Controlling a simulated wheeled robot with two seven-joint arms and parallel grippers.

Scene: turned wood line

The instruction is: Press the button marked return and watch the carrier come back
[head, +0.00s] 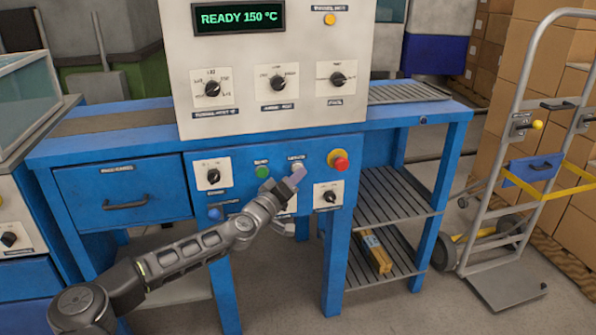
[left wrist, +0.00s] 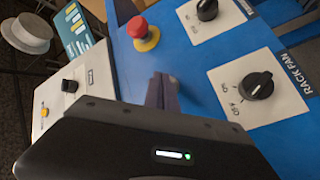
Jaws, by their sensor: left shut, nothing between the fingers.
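My left gripper (head: 294,179) reaches in from the left, shut and empty, with its fingertips in front of the blue control panel. Its fingers (left wrist: 162,92) also show shut in the left wrist view. A pale button (head: 297,167) shows just behind the fingertips under a small label; I cannot tell whether they touch it. A green button (head: 263,172) sits to its left and a blue button (head: 214,213) lower left. The labels are too small to read surely, so I cannot tell which says return. No carrier can be made out. My right gripper is out of view.
A red mushroom button (head: 341,163) sits close right of the fingertips, and also shows in the left wrist view (left wrist: 144,33). Dark knobs surround the buttons. The display (head: 240,17) reads READY 150 °C. A hand truck (head: 530,150) stands at the right.

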